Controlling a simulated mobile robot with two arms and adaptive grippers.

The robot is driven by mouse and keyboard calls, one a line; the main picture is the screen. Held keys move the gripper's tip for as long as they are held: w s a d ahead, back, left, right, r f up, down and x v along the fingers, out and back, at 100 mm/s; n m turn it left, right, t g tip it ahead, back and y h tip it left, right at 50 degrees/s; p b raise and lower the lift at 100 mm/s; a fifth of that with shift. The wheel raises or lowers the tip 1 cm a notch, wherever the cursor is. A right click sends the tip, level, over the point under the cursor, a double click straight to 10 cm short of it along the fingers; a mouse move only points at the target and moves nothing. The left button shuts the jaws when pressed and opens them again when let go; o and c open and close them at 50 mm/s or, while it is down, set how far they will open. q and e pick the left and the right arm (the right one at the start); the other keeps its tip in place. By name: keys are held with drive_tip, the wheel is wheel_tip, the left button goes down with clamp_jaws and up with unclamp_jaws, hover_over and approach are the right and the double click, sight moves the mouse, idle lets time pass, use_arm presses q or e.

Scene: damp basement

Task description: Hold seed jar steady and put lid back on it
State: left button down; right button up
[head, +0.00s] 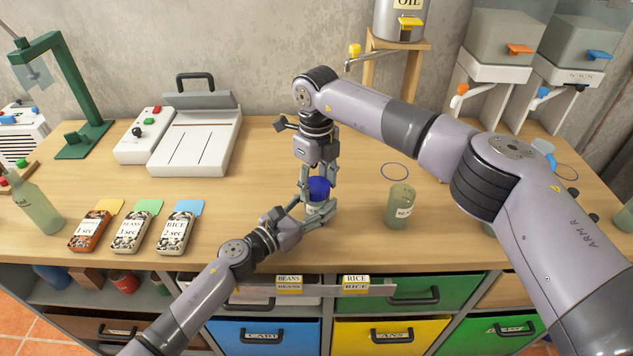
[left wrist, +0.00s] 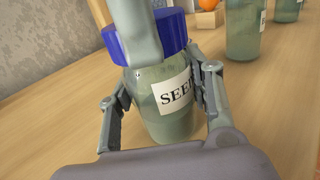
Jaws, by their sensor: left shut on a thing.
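The seed jar (head: 314,208) is a greenish glass jar with a white label, upright near the table's front edge. It also shows in the left wrist view (left wrist: 165,118), where the label reads "SEED" in part. My left gripper (head: 311,214) is shut on the jar's body, one finger on each side. The blue lid (head: 319,187) is at the top of the jar, and also shows in the left wrist view (left wrist: 174,33). My right gripper (head: 318,184) points down from above, with its fingers against the lid's sides. I cannot tell whether the lid is fully seated.
Another glass jar (head: 400,206) stands to the right, near a blue ring (head: 395,172). A white sealer-like machine (head: 196,140) stands behind. Drawers and bins are below the front edge.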

drive_tip(key=o, duration=0.4)
wheel_tip(320, 180, up, 12)
idle(0.7)
use_arm(q)
drive_tip(key=c, duration=0.7)
unclamp_jaws()
drive_tip(key=shift+a, duration=0.1)
drive_tip(key=v, duration=1.2)
